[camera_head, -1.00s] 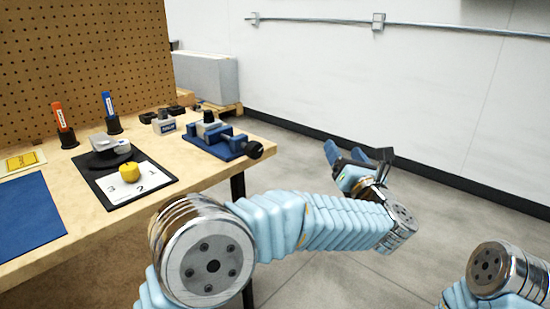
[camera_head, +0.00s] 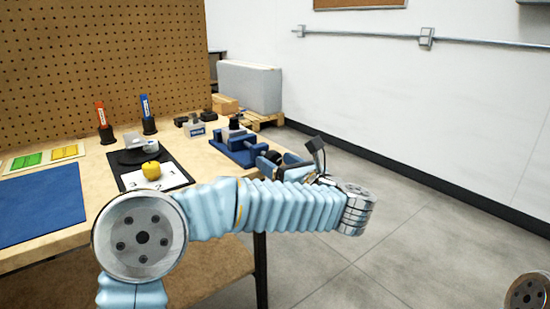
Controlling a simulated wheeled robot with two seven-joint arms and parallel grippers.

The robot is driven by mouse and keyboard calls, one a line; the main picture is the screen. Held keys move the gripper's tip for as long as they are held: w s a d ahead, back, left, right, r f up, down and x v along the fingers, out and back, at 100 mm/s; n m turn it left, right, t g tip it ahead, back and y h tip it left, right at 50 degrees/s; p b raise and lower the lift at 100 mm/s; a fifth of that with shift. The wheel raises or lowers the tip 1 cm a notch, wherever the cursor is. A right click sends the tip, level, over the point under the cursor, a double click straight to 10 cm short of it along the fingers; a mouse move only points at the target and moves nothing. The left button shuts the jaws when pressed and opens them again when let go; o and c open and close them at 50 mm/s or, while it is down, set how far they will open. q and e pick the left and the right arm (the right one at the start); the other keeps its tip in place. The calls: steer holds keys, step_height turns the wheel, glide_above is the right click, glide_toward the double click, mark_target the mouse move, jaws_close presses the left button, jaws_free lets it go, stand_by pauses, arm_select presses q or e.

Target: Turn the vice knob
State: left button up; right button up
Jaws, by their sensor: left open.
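The blue vice (camera_head: 232,150) stands at the right end of the wooden table, with a grey part (camera_head: 234,130) on top. Its dark round knob (camera_head: 273,156) faces right, out past the table edge. My left gripper (camera_head: 288,157) is open and beside the knob, just right of the vice. One finger shows blue near the knob and the other dark finger stands up to the right. My forearm hides part of the gripper, and I cannot tell whether a finger touches the knob. My right gripper is out of view.
A black board (camera_head: 128,178) carries a numbered white card with a yellow knob (camera_head: 151,170). A blue mat (camera_head: 40,205) lies at the left. Orange and blue markers (camera_head: 146,107) stand in holders behind. A pegboard rises at the back.

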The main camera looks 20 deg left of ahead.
arm_select(q)
steer(key=shift+x, duration=0.9)
steer(key=c, duration=1)
steer(key=shift+c, duration=0.2)
steer(key=shift+m, duration=0.3)
